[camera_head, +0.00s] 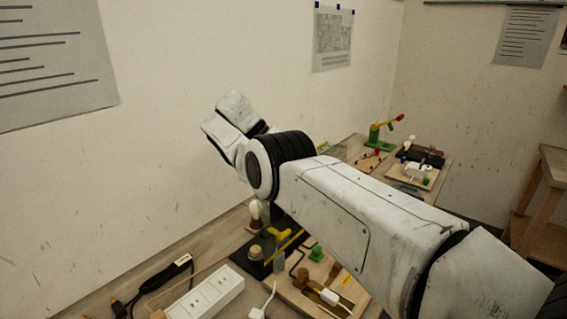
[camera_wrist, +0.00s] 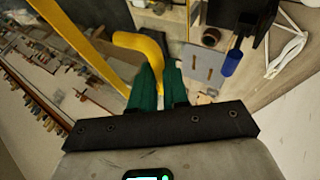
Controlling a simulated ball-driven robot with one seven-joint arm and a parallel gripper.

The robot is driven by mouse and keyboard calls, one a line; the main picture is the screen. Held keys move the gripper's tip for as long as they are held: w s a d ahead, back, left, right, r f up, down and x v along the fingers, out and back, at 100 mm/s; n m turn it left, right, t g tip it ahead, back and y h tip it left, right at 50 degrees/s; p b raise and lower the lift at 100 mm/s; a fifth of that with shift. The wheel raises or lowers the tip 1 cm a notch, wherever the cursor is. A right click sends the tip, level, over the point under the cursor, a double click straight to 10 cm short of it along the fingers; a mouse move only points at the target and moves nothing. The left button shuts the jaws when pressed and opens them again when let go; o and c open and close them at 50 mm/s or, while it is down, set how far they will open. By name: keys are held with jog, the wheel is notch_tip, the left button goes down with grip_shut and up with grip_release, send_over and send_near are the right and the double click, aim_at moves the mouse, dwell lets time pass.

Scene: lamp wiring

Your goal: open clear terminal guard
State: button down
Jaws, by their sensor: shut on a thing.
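My gripper (camera_wrist: 159,82) shows in the wrist view as two green fingers close together. They are shut on a yellow curved handle (camera_wrist: 143,43), whose bend rises just beyond the fingertips. A long yellow bar (camera_wrist: 80,42) runs past on the left. In the head view my arm hides my gripper. A yellow piece (camera_head: 283,235) shows over the dark base below my arm. The clear guard is not plainly distinguishable in either view.
A white power strip (camera_head: 207,294) and a black cable (camera_head: 160,277) lie at the front left. A wooden board (camera_head: 300,297) carries a green block (camera_head: 316,253). More boards with parts stand at the back right. The wall is close behind the bench.

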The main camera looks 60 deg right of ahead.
jog(key=shift+a+f, duration=0.2)
jog(key=shift+f, duration=0.55)
jog(key=c, duration=1.1)
grip_release()
jog(key=shift+r, duration=0.25)
jog(key=shift+r, duration=0.15)
